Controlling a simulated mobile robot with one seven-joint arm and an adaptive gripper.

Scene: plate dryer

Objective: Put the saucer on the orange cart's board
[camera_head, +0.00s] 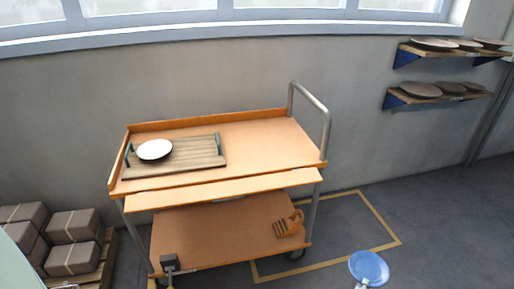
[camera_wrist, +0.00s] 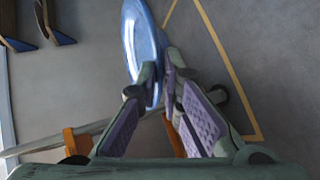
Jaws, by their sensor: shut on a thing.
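A blue saucer (camera_head: 369,267) is at the lower right of the head view, in front of and right of the cart. It also shows edge-on, tilted, in the wrist view (camera_wrist: 142,38). My gripper (camera_wrist: 160,76) is shut on its rim. The orange cart (camera_head: 222,200) stands against the wall. On its top, at the left, lies a wooden board (camera_head: 195,155) with dark green handles. A white dish (camera_head: 154,149) sits on the board's left part; the board's right part is bare.
The cart has a tall metal push handle (camera_head: 325,120) at its right end. An orange slotted object (camera_head: 289,223) lies on its lower shelf. Brown boxes (camera_head: 73,226) are stacked at left. Wall shelves (camera_head: 440,94) with plates hang at right. A yellow line (camera_head: 380,220) marks the floor.

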